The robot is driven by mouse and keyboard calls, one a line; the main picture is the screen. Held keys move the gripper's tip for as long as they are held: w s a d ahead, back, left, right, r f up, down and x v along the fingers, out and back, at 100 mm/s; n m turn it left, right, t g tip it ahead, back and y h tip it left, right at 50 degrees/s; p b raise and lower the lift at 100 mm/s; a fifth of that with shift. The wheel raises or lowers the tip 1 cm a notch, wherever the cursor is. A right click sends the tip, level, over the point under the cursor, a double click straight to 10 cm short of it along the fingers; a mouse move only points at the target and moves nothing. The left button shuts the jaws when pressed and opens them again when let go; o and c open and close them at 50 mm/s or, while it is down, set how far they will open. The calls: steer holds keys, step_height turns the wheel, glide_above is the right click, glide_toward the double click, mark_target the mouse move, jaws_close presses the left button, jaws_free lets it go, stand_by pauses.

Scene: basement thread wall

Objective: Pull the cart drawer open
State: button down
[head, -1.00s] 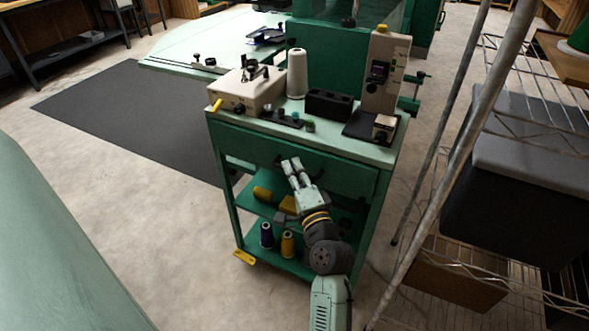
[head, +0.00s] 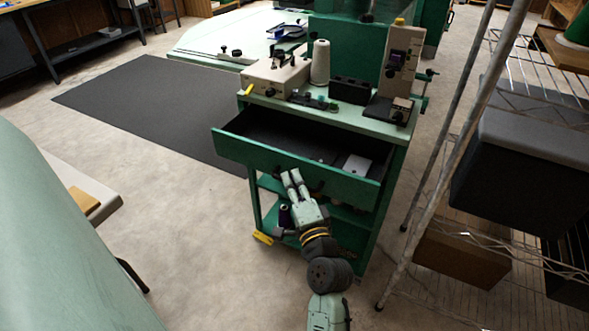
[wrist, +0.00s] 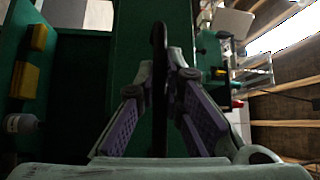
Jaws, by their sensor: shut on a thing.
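The green cart (head: 388,128) stands in the middle of the head view. Its drawer (head: 293,169) is pulled well out, and its dark inside shows with a white item (head: 356,165) toward the right. My gripper (head: 291,176) is at the middle of the drawer front. In the wrist view, the two fingers of my gripper (wrist: 160,100) are closed on the dark handle (wrist: 159,50), one on each side of it. The green drawer front (wrist: 133,40) lies behind the handle.
On the cart top stand a cream machine (head: 276,75), a white thread cone (head: 320,62), a black box (head: 350,90) and a tall control unit (head: 397,60). A wire rack (head: 430,190) with bins is close on the right. A thread spool (head: 284,215) sits on the lower shelf.

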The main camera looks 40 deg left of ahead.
steer(key=shift+s, duration=0.15)
steer(key=c, duration=1.7)
jaws_free()
steer(key=shift+r, duration=0.1)
